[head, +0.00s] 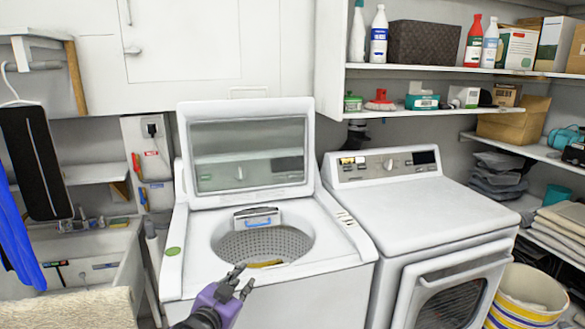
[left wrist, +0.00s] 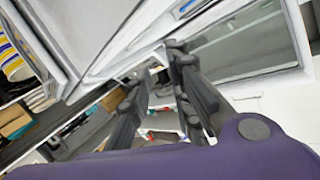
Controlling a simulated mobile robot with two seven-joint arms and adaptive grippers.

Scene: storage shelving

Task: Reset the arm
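My left gripper (head: 243,281), with a purple body and dark fingers, is at the bottom centre of the head view, in front of the open washer (head: 190,262). Its fingers are apart, with nothing between them. In the left wrist view the two dark fingers (left wrist: 158,75) also stand apart and empty. The purple body fills the bottom of that view. My right gripper is in neither view.
The washer's lid (head: 250,105) is raised; something yellowish (head: 262,263) shows in its drum. A front-loading dryer (head: 425,215) stands to the right, a striped basket (head: 525,298) beyond it. Shelves (head: 440,112) hang above; a sink (head: 85,255) is at left.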

